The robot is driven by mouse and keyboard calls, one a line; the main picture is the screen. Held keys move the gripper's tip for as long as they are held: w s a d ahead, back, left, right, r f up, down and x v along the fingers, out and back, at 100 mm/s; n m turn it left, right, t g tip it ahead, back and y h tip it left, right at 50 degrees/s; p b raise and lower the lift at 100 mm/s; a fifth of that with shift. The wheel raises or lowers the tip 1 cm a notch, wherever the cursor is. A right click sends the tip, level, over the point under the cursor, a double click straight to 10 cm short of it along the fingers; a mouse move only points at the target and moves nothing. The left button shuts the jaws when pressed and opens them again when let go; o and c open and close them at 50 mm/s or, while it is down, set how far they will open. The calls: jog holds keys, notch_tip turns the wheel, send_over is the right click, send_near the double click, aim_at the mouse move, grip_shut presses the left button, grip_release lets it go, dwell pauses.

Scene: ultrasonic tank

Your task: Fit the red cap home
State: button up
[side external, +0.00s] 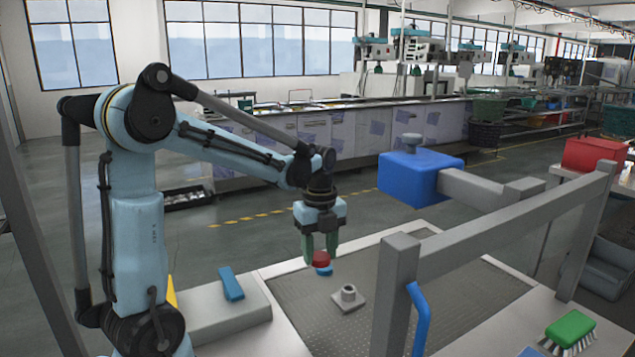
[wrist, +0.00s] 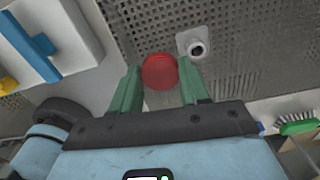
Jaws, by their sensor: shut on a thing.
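The red cap (side external: 321,258) is held between the two green fingers of my gripper (side external: 321,256), above the textured tank floor. In the wrist view the cap (wrist: 160,71) sits between the fingertips of my gripper (wrist: 161,76), and its round face shows. A small pale-grey hollow stub on a square base (side external: 348,295) stands on the tank floor, to the right of and below the cap in the side view. In the wrist view the stub (wrist: 195,44) is up and right of the cap, apart from it. A blue patch (side external: 324,271) shows just under the cap; I cannot tell what it belongs to.
A blue bar (side external: 231,283) lies on a light-grey block at the left. A green brush (side external: 570,329) lies on the right ledge. The tank floor (side external: 440,290) right of the stub is clear.

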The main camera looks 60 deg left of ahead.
jog(key=shift+w, duration=0.15)
jog(key=w+d, duration=0.3)
jog(key=w, duration=0.3)
jog(key=shift+s+a+f, duration=0.1)
jog(key=shift+f, duration=1.55)
jog(key=shift+s+a+f, duration=0.1)
jog(key=shift+f, duration=1.55)
jog(key=shift+f, duration=0.95)
dwell(1.1)
jog(key=o, duration=1.1)
notch_tip(320, 180, up, 12)
jog(key=shift+r, duration=0.1)
